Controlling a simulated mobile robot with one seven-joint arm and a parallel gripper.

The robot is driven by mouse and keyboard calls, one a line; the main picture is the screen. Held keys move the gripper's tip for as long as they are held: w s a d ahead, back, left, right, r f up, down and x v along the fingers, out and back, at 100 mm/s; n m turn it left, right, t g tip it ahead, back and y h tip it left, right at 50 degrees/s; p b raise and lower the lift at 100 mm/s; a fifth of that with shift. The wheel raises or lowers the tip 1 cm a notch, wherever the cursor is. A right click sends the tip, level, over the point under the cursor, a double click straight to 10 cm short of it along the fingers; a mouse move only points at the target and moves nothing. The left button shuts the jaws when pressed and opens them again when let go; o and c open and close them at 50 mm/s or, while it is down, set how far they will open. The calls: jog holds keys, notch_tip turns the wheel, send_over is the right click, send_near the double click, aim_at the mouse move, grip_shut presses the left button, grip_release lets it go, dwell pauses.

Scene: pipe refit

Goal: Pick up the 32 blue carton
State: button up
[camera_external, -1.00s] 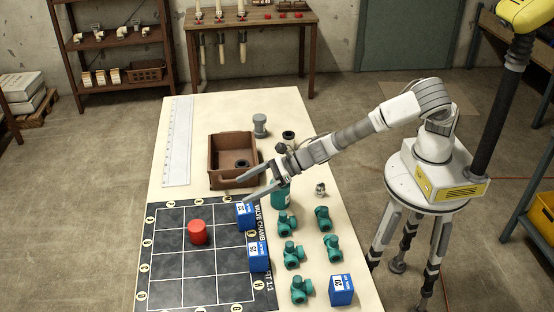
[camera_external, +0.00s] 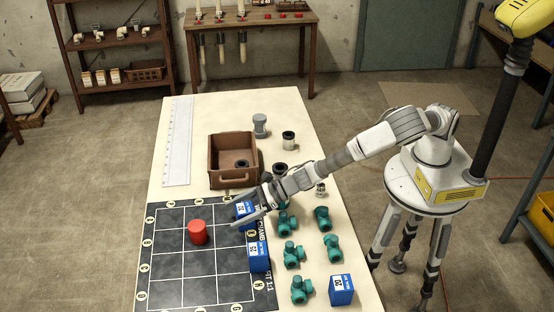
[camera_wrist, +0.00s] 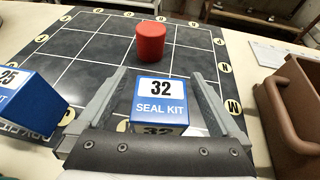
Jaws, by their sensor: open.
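The blue carton marked 32, SEAL KIT (camera_wrist: 159,105), is centred between my open fingers in the wrist view. In the external view the 32 carton (camera_external: 243,211) stands at the right side of the dark grid mat and is partly covered by my fingers. My gripper (camera_external: 248,221) is open, with one finger on each side of the carton. In the wrist view the fingers of my gripper (camera_wrist: 163,100) reach past its sides, with a gap on the right; contact cannot be told.
A blue carton marked 25 (camera_wrist: 28,105) stands close to the left; it also shows in the external view (camera_external: 259,257). A red cylinder (camera_external: 197,232) stands on the mat (camera_external: 170,262).

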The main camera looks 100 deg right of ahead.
jog(key=shift+w+f, duration=0.1)
jog(key=shift+w, duration=0.15)
jog(key=shift+c, duration=0.2)
jog(key=c, duration=1.4)
